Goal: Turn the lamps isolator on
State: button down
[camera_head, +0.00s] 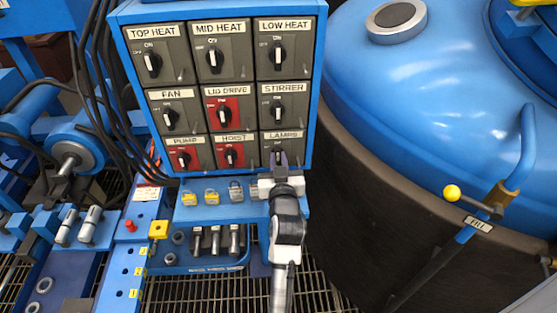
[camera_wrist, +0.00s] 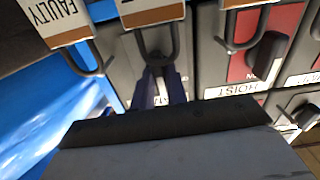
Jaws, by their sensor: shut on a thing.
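The lamps isolator (camera_head: 297,149) is the bottom right switch of the panel, under a white LAMPS label (camera_head: 283,135). My gripper (camera_head: 280,163) reaches it from below and is shut on its handle. In the wrist view, which is upside down, the two dark fingers (camera_wrist: 161,88) close around the handle of that switch. Its label is mostly covered by the fingers. The handle is largely hidden, so I cannot tell its exact angle.
The red hoist switch (camera_head: 231,154) is just left of the lamps one, with the stirrer switch (camera_head: 278,107) above. Padlocks (camera_head: 212,197) stand on the ledge below. Tags with hooks, one reading FAULTY (camera_wrist: 52,20), are close to the fingers. A large blue-topped vessel (camera_head: 420,90) is at right.

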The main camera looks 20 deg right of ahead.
jog(key=shift+r+m, duration=0.2)
jog(key=shift+m, duration=0.1)
jog(key=c, duration=1.7)
grip_release()
jog(key=shift+w, duration=0.1)
jog(key=shift+f, duration=0.1)
jog(key=shift+f, duration=0.1)
jog(key=shift+s, duration=0.2)
